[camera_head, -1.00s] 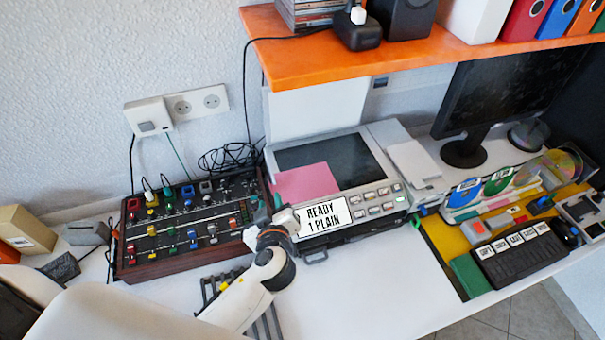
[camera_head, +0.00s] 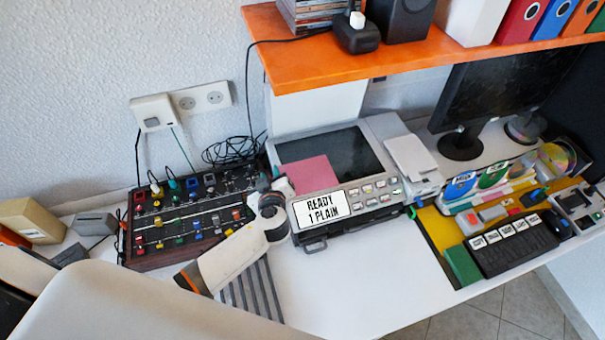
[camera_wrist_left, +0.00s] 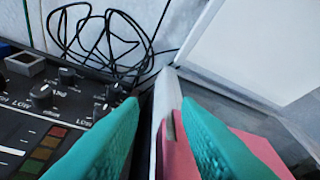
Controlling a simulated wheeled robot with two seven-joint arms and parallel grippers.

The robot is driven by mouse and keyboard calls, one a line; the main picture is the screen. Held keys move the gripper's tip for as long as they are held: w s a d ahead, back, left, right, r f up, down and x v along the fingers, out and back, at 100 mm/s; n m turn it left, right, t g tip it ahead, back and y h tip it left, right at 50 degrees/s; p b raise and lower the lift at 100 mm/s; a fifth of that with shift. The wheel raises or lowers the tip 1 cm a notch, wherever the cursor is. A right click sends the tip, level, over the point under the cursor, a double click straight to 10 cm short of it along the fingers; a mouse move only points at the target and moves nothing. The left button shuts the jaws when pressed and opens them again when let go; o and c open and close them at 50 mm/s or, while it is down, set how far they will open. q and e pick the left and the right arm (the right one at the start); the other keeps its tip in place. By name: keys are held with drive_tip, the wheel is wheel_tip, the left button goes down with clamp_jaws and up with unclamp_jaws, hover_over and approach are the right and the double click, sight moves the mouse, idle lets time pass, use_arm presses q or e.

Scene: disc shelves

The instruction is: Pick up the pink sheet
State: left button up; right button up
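The pink sheet (camera_head: 312,176) lies on the left part of the scanner glass (camera_head: 350,155), behind the "READY 1 PLAIN" display. My left gripper (camera_head: 280,182) is at the sheet's left edge and hides part of it. In the left wrist view, the two teal fingers (camera_wrist_left: 161,102) are apart. The scanner's pale rim (camera_wrist_left: 166,90) shows between them. Part of the pink sheet (camera_wrist_left: 258,150) shows there too, and more of it lies beyond the right finger. I cannot tell whether a finger touches it. My right gripper is not in view.
A mixer with knobs (camera_head: 190,215) stands just left of the scanner, with black cables (camera_head: 232,150) behind. The raised white scanner lid (camera_wrist_left: 260,45) stands at the back. An orange shelf (camera_head: 380,60) hangs above. The white desk front (camera_head: 370,280) is clear.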

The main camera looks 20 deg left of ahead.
use_arm(q)
clamp_jaws()
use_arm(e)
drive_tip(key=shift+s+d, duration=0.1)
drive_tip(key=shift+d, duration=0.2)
